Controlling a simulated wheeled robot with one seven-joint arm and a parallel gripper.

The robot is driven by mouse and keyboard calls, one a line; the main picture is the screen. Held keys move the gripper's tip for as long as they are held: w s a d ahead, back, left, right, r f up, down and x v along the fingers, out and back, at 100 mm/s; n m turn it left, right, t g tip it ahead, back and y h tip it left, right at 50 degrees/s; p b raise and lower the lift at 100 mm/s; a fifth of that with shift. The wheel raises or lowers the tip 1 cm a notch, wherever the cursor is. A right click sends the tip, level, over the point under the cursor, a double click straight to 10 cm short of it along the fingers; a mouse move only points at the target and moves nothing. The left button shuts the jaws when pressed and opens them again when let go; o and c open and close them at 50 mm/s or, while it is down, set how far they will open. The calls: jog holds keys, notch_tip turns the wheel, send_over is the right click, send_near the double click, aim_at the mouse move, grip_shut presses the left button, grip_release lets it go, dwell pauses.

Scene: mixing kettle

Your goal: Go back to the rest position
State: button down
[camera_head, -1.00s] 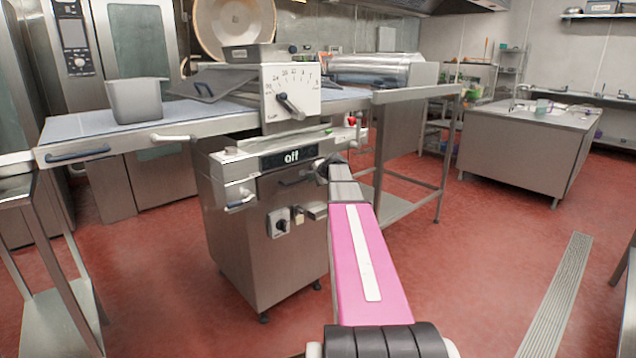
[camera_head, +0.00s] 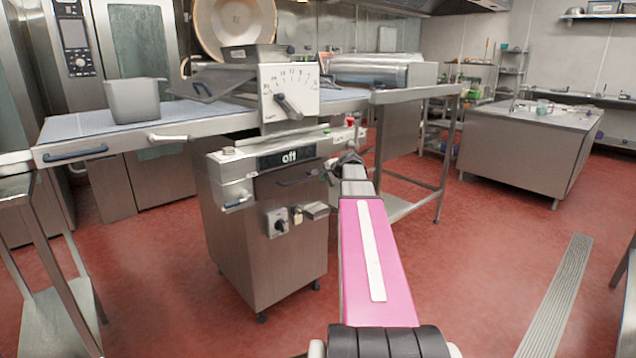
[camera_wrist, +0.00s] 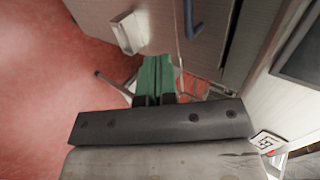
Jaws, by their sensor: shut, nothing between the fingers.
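My arm, with a pink link, reaches out in the head view toward the steel machine. My gripper (camera_head: 350,160) is at its far end, small and partly hidden by my own arm, near the right side of the machine. In the wrist view my gripper (camera_wrist: 155,97) is shut, with its green fingers together and nothing between them. The steel machine (camera_head: 275,225) has a dial plate and a front panel with a lever and a knob. In the wrist view a steel front with a blue handle (camera_wrist: 192,20) lies beyond the fingers.
A grey bin (camera_head: 133,100) stands on the steel table at the left. A steel side table (camera_head: 410,95) stands behind and right of the machine. A counter (camera_head: 525,145) is farther right. A floor grate (camera_head: 558,300) runs along the right. Red floor between is clear.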

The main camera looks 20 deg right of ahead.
jog(key=s+a+f+n+g+h, duration=0.3)
jog(key=s+a+f+n+g, duration=0.6)
jog(key=s+a+f, duration=1.6)
jog(key=s+f+n, duration=0.1)
jog(key=s+n, duration=0.2)
jog(key=n, duration=0.1)
jog(key=shift+s+n+g+h, duration=0.15)
jog(key=shift+n+g+h, duration=0.25)
